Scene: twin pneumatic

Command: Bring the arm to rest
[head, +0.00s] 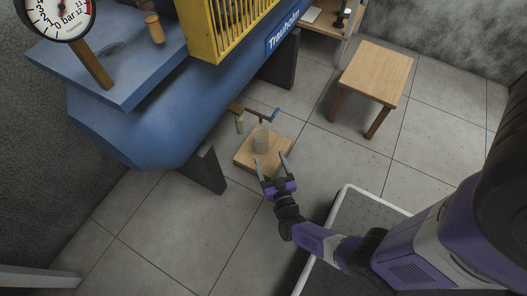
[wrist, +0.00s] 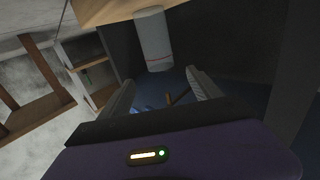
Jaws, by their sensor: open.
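My arm reaches from the lower right in the head view, out over the floor. My gripper (head: 270,160) is open, its two fingers spread with nothing between them. A pale grey cylinder (head: 260,139) stands on a small wooden platform (head: 244,157) just beyond the fingertips. In the wrist view the gripper (wrist: 160,76) shows two parted fingers. The cylinder (wrist: 152,40) appears there upside down, beyond the fingertips and apart from them, with a thin reddish line around it. I cannot tell the exact gap.
A large blue machine (head: 120,135) with a yellow grille (head: 228,30) and a dial gauge (head: 60,12) fills the upper left. A wooden table (head: 376,72) stands upper right. The tiled floor at lower left is clear.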

